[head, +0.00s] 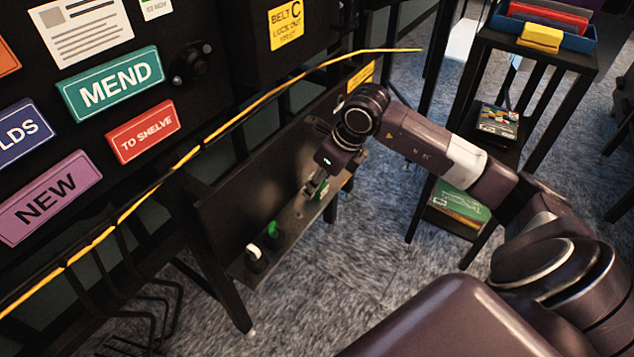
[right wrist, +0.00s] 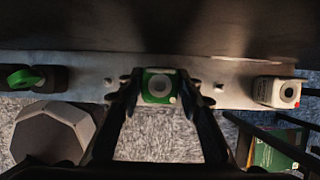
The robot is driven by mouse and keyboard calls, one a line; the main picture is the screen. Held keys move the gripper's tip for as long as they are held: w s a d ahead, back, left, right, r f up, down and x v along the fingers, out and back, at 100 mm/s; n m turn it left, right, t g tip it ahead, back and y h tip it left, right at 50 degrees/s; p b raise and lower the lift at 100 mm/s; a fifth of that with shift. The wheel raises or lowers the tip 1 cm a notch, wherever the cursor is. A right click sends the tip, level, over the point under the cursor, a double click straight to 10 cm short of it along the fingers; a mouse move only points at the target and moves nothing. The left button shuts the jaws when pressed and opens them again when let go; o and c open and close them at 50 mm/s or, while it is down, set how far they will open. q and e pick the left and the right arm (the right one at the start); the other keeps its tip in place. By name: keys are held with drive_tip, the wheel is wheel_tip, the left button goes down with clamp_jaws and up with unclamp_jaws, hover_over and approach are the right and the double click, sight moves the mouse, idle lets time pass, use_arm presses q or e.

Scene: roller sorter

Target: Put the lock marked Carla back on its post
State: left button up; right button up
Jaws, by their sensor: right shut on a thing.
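My right gripper (head: 316,180) is at the narrow ledge (head: 300,222) under the dark panel. It is shut on a small green lock (head: 322,191). In the right wrist view the green lock (right wrist: 158,88) sits between the two fingers, with a pale round face toward the camera. No name can be read on it. Short pegs stand on the ledge to the left (right wrist: 108,81) and right (right wrist: 219,88) of the fingers. Whether the lock touches the ledge or a post, I cannot tell. My left gripper is not in view.
A green-topped item (head: 272,229) and a white-topped item (head: 253,251) stand on the ledge's near end. In the right wrist view a white block with a round face (right wrist: 277,92) is at the right. A dark shelf rack (head: 553,58) with bins stands at the right.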

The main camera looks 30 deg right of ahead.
drive_tip(key=shift+f, duration=0.2)
idle(0.4)
drive_tip(key=o, duration=1.3)
drive_tip(key=shift+r, duration=0.1)
drive_tip(key=v, duration=1.2)
